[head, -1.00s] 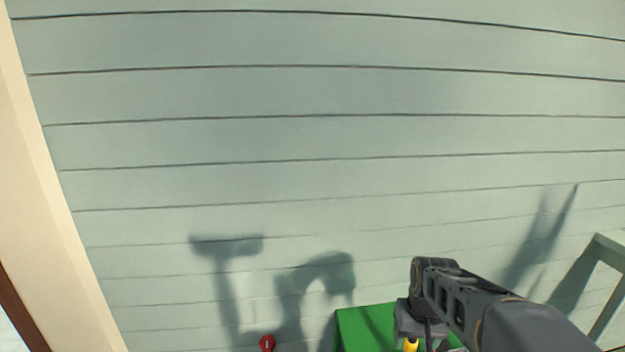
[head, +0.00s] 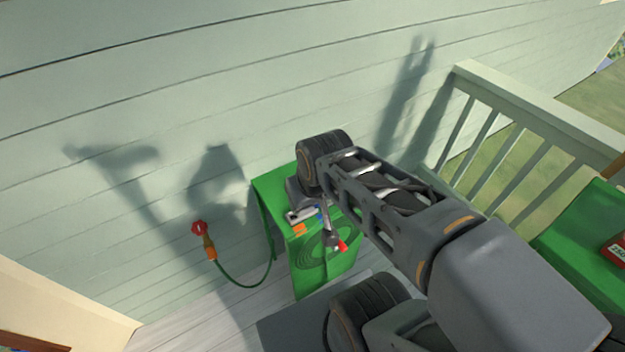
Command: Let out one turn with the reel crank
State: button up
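The hose reel is a green box (head: 308,278) against the wall, with a ringed coil pattern on its front. A small grey piece with a red end (head: 342,247) shows at the front of the box and may be the crank; my arm crowds it. My gripper (head: 312,226) is at the box's upper front, with small orange and blue parts beside it. Its fingers are too small and covered to tell whether they are open or touching the crank.
A green hose (head: 247,286) runs from the box to a red-handled tap (head: 199,229) on the pale siding wall. A railing (head: 490,120) stands at the right, with another green box (head: 585,235) carrying a red item. Pale deck boards (head: 190,315) are clear at lower left.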

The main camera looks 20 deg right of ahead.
aim_at(342, 246)
jog(key=z, duration=2.15)
jog(key=k, duration=1.1)
jog(key=u, duration=1.4)
jog(key=i, duration=0.55)
